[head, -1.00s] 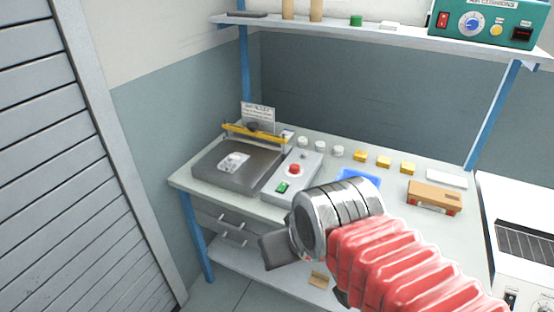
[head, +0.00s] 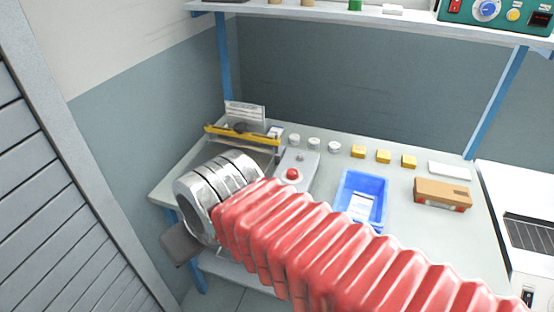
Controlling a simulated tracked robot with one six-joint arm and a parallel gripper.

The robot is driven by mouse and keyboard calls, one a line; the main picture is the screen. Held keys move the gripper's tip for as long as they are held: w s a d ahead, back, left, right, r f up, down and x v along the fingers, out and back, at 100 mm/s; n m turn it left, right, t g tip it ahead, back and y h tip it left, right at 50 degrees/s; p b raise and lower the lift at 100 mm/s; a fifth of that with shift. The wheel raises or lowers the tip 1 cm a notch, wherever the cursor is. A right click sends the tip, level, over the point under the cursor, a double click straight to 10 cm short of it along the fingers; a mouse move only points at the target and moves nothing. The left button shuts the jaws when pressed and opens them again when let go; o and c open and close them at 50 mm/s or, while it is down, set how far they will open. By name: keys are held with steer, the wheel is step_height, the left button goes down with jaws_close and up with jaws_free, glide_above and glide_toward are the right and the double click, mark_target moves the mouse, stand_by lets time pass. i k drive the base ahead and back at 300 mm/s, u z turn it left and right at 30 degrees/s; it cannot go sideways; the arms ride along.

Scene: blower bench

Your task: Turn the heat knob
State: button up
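A bench machine has a yellow bar (head: 242,138) and a grey control box (head: 304,178) with a round red control (head: 292,175) on top. A small knob-like part sits behind the red control, too small to tell if it is the heat knob. The teal machine (head: 530,8) on the shelf, cut by the top edge, has a round blue dial (head: 487,9). My gripper (head: 180,244) shows only as a dark grey part at the end of my silver wrist, left of the control box. Its fingertips are not clear. My arm hides most of the machine's dark plate and the box's front.
A blue tray (head: 378,211) with pale items lies right of the control box. White round pieces (head: 314,143) and yellow blocks (head: 383,156) line the back of the bench. A brown box (head: 442,193) and a white machine (head: 535,205) stand to the right. A grey shutter is at left.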

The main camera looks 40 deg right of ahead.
mark_target(292, 174)
steer(key=z, duration=0.35)
steer(key=i, duration=0.9)
steer(key=z, duration=0.65)
